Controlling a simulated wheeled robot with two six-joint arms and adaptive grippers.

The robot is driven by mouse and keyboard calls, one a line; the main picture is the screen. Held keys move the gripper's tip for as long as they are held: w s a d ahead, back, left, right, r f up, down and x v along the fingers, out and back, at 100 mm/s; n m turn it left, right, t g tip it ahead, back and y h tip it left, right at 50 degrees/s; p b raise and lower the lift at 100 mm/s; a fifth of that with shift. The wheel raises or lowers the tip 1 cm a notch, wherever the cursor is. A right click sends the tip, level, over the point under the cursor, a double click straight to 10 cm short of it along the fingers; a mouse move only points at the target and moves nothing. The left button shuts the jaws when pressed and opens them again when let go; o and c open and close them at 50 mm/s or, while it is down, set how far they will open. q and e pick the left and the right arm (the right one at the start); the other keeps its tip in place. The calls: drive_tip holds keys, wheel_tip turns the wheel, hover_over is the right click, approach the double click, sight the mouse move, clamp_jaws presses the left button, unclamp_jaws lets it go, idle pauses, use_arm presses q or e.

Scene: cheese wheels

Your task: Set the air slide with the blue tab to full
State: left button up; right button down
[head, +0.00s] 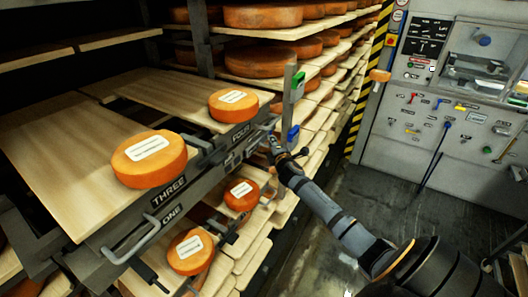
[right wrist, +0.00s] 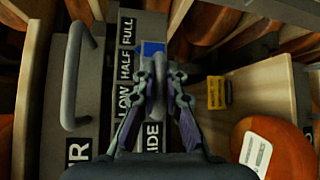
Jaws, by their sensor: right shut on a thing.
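The blue tab (right wrist: 152,48) shows in the right wrist view beyond my fingertips, beside the label strip (right wrist: 125,65) that reads FULL, HALF and LOW. It is level with about the gap between FULL and HALF. My right gripper (right wrist: 160,78) is shut on a grey upright handle (right wrist: 157,88) just below the blue tab in the picture. The fingers partly hide the slide and a lower label ending in IDE. In the head view my right gripper (head: 274,143) is at the rack's front edge, near a blue piece (head: 293,133) on a grey post. My left gripper is not in view.
A green piece (head: 298,86) sits higher on the post. Cheese wheels (head: 150,158) lie on wooden boards behind plates marked THREE and FOUR. A grey bar handle (right wrist: 78,75) stands left of the labels. A yellow part (right wrist: 218,92) and a cheese (right wrist: 275,150) are on the right.

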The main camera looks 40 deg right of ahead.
sight(277, 139)
drive_tip(key=d, duration=0.1)
drive_tip(key=w+d, duration=0.1)
drive_tip(key=d, duration=0.1)
drive_tip(key=shift+w, duration=0.1)
drive_tip(key=shift+r, duration=0.2)
drive_tip(key=c, duration=1.7)
unclamp_jaws()
drive_tip(key=o, duration=0.3)
drive_tip(key=shift+w+d+f, duration=0.1)
drive_tip(key=shift+d+f, duration=0.1)
drive_tip(key=shift+f, duration=0.05)
drive_tip(key=shift+a+r, duration=0.1)
drive_tip(key=shift+a, duration=0.05)
drive_tip(key=v, duration=1.2)
